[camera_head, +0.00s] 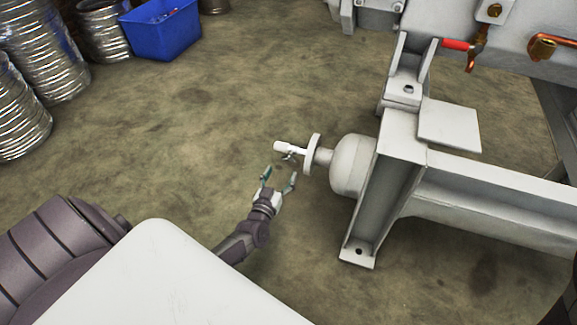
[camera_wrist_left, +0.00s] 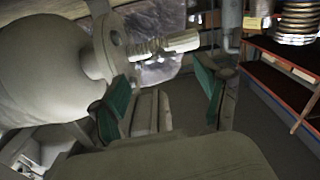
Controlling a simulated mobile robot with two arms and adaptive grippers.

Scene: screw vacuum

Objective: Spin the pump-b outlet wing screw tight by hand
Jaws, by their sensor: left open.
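The pump outlet is a pale grey rounded body (camera_head: 352,165) with a flange (camera_head: 311,152) and a short white stub (camera_head: 290,147) pointing left. A small dark metal wing screw (camera_head: 290,156) sits at the stub, between flange and stub end. In the left wrist view, the flange (camera_wrist_left: 108,45) and white stub end (camera_wrist_left: 183,40) are at the top, with a ridged metal part (camera_wrist_left: 146,48) between them. My left gripper (camera_head: 280,178) is open and empty just below the wing screw, apart from it. Its green-padded fingers (camera_wrist_left: 160,95) are spread beneath the stub. My right gripper is out of view.
A grey steel frame (camera_head: 383,190) and beam stand right of the outlet. A red-handled valve (camera_head: 456,45) is at the upper right. A blue crate (camera_head: 163,35) and silver ducts (camera_head: 45,60) stand at the upper left. The floor left of the outlet is clear.

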